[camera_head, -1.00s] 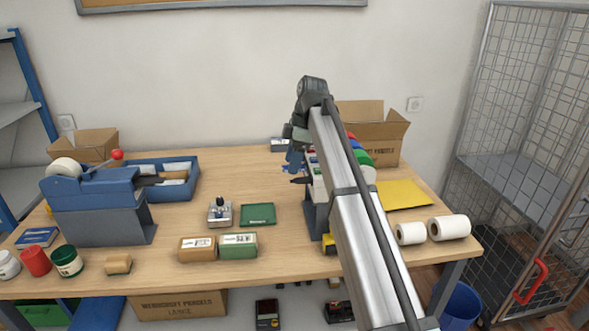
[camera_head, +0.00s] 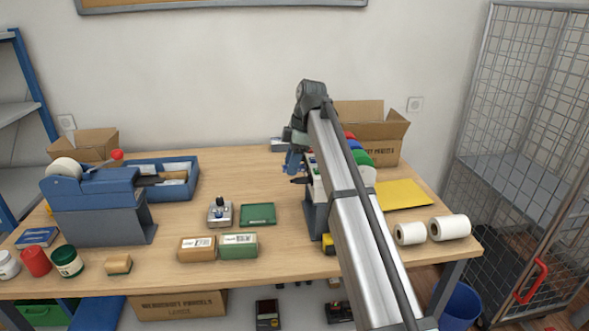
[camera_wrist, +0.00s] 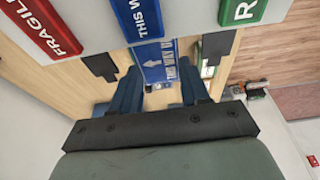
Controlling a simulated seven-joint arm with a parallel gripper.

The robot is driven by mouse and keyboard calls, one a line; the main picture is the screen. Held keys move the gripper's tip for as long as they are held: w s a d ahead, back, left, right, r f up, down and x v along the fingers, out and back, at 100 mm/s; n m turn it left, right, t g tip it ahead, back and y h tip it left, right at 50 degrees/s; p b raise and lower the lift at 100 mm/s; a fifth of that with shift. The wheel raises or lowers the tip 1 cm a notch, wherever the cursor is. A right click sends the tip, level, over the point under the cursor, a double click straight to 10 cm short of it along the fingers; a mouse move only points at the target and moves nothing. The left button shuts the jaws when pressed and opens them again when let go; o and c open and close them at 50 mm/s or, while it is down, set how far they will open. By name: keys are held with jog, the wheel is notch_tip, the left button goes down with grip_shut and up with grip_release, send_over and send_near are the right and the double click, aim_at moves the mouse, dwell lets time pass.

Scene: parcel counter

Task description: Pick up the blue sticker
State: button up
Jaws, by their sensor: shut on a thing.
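The blue sticker (camera_wrist: 154,66), with a white arrow and white lettering, shows between the fingers of my gripper (camera_wrist: 160,85) in the wrist view. My gripper is shut on it. In the head view my gripper (camera_head: 293,168) is at the left side of the label dispenser (camera_head: 316,218), and the sticker cannot be made out there. A blue label roll (camera_wrist: 136,16) sits beside a red roll (camera_wrist: 40,25) and a green roll (camera_wrist: 240,10) in the wrist view. My arm hides much of the dispenser.
An open carton (camera_head: 375,150) stands behind the dispenser. A yellow envelope (camera_head: 402,194) and white rolls (camera_head: 449,228) lie to the right. A stamp (camera_head: 220,212), a green pad (camera_head: 258,214) and two small parcels (camera_head: 238,246) lie to the left.

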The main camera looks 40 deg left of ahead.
jog(key=shift+r, duration=0.1)
jog(key=shift+s+a+r, duration=0.2)
jog(key=shift+s+r, duration=0.05)
jog(key=shift+r, duration=0.45)
jog(key=shift+s+a+r, duration=0.2)
jog(key=shift+r, duration=0.5)
jog(key=shift+r, duration=0.15)
jog(key=v, duration=0.9)
dwell(0.4)
